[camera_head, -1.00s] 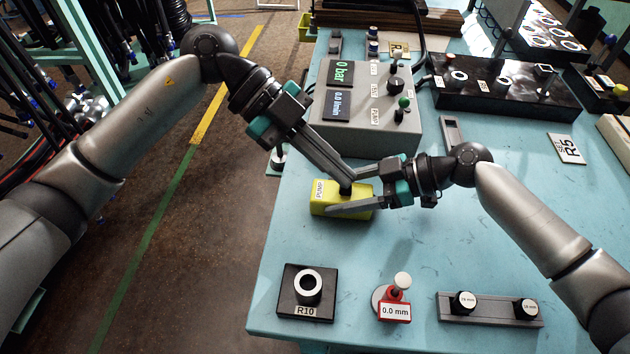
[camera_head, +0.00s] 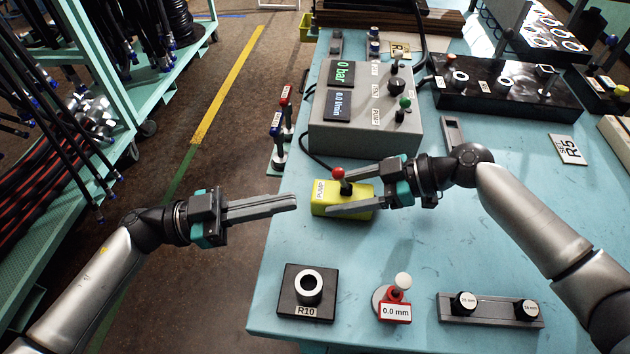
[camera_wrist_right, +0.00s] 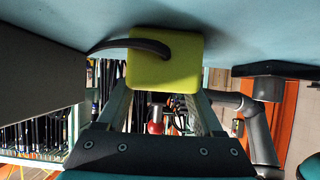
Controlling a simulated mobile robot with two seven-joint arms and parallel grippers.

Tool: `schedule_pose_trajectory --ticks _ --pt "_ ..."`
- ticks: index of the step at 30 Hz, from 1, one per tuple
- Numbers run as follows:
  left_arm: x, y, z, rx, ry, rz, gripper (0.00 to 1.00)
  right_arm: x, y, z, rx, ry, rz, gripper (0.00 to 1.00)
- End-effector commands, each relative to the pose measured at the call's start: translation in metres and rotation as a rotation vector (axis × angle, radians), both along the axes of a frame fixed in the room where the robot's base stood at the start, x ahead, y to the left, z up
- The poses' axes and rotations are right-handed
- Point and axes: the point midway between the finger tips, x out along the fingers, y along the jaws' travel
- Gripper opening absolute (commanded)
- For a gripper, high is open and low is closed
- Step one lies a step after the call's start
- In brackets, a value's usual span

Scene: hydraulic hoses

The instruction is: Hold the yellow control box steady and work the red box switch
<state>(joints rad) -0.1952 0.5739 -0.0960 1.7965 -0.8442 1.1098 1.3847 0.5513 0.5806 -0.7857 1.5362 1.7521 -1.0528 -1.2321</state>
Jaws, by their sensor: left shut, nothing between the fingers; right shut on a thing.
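The yellow control box (camera_head: 324,206), labelled PUMP, lies on the blue table near its left edge. A switch lever with a red ball knob (camera_head: 338,173) stands up from its top. My right gripper (camera_head: 345,197) is shut on the box, with its fingers along the box's sides. In the right wrist view the box (camera_wrist_right: 165,75) sits between the fingers, with a black cable leaving its end and the red knob (camera_wrist_right: 156,124) below it. My left gripper (camera_head: 296,202) is shut and empty, left of the box and apart from it.
A grey console (camera_head: 365,125) showing 0 bar and 0.0 l/min stands behind the box. The R10 block (camera_head: 308,290), a red 0.0 mm gauge (camera_head: 395,308) and a grey bar with two black caps (camera_head: 490,309) lie at the front. The table between is clear.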

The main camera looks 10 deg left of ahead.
Motion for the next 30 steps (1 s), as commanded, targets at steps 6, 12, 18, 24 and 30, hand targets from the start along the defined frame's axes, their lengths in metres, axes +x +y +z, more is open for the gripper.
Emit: schedule_pose_trajectory --ticks 6,12,18,24,30 --pt "-0.011 0.041 -0.025 -0.037 0.088 0.184 0.0 0.0 0.0 0.0 0.0 0.0 0.0 0.05" --pt "-0.017 0.063 -0.037 -0.042 0.125 0.274 0.0 0.0 0.0 0.0 0.0 0.0 0.0 0.05" --pt "-0.018 0.067 -0.039 -0.043 0.132 0.292 0.0 0.0 0.0 0.0 0.0 0.0 0.0 0.05" --pt "-0.018 0.067 -0.039 -0.042 0.131 0.29 0.0 0.0 0.0 0.0 0.0 0.0 0.0 0.05" --pt "-0.012 0.058 -0.037 -0.044 0.128 0.29 0.0 0.0 0.0 0.0 0.0 0.0 0.0 0.05"
